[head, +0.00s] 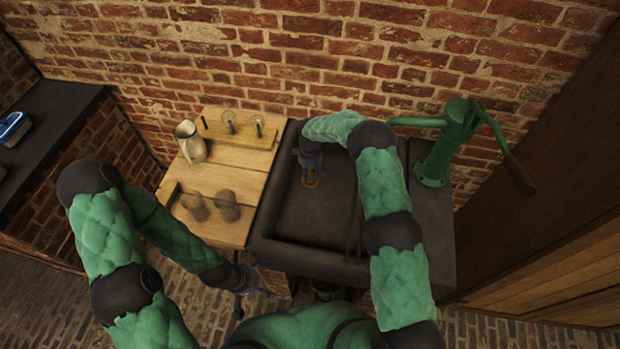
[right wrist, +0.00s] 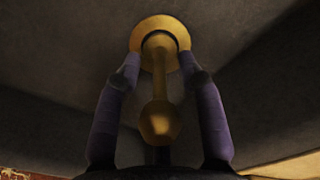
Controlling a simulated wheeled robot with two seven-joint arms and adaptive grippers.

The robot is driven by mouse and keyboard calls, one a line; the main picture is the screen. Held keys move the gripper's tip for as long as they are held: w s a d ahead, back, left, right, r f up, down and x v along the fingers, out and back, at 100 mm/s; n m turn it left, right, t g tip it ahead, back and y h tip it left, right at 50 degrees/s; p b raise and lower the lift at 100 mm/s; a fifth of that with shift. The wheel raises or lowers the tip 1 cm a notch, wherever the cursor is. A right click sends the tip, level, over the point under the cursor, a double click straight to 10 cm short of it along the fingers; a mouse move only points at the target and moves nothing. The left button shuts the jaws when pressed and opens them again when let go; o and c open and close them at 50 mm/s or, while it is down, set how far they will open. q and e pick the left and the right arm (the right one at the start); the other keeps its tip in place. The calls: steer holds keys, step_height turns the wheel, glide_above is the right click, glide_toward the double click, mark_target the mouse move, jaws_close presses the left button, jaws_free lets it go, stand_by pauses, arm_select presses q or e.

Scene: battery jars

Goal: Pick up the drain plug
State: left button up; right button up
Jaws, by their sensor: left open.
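The brass drain plug (right wrist: 160,120) has a thin stem and a rounded knob. In the right wrist view its stem stands at the brass drain ring (right wrist: 142,36) in the dark sink floor. In the head view a small brass patch (head: 311,181) shows just below my right gripper (head: 309,167). In the right wrist view the fingers of my right gripper (right wrist: 160,75) are on either side of the plug, with a gap to the stem on both sides. My left gripper (head: 258,283) is open and empty, low in front of the wooden counter.
The dark stone sink (head: 290,222) surrounds my right gripper with raised walls. A green hand pump (head: 440,155) stands at its right. A wooden counter (head: 225,160) at left holds a pitcher (head: 189,142) and several glass jars. A brick wall rises behind.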

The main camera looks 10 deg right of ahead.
steer(key=shift+f, duration=0.2)
jaws_close()
steer(key=shift+w+r, duration=0.1)
steer(key=shift+r, duration=0.05)
